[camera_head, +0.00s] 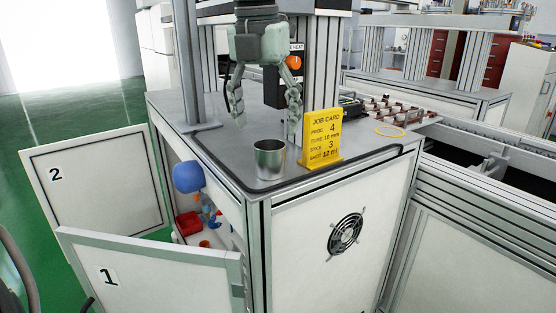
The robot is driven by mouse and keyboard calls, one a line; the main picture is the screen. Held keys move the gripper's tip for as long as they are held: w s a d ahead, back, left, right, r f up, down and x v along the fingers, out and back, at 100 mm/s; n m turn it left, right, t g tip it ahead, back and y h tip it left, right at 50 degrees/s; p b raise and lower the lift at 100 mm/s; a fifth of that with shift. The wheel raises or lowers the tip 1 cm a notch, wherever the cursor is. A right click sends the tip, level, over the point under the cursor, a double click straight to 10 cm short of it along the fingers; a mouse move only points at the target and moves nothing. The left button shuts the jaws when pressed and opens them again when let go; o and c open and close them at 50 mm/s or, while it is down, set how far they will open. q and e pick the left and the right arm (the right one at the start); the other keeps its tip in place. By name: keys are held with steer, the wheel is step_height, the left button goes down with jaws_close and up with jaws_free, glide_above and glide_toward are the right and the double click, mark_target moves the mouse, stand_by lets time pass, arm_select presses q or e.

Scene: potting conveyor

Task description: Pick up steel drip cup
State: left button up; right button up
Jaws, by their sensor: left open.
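The steel drip cup (269,160) stands upright near the front left corner of the grey cabinet top. It is open at the top, and I cannot see whether anything is inside it. My left gripper (265,114) hangs pointing down from the top of the view, with its two fingers wide apart and nothing between them. It is above and apparently behind the cup, and does not touch it. My right gripper is not in view.
A yellow job card (322,138) stands just right of the cup. A black box with an orange button (293,62) is behind the gripper. A yellow ring (390,131) lies farther right. Door 1 (150,266) and door 2 (95,185) hang open, showing a blue round object (188,177).

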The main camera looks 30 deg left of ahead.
mark_target(270, 155)
arm_select(q)
steer(key=f, duration=0.7)
steer(key=shift+w+d+f, duration=0.2)
steer(key=shift+w+f, duration=0.15)
steer(key=c, duration=1.3)
steer(key=shift+r, duration=0.1)
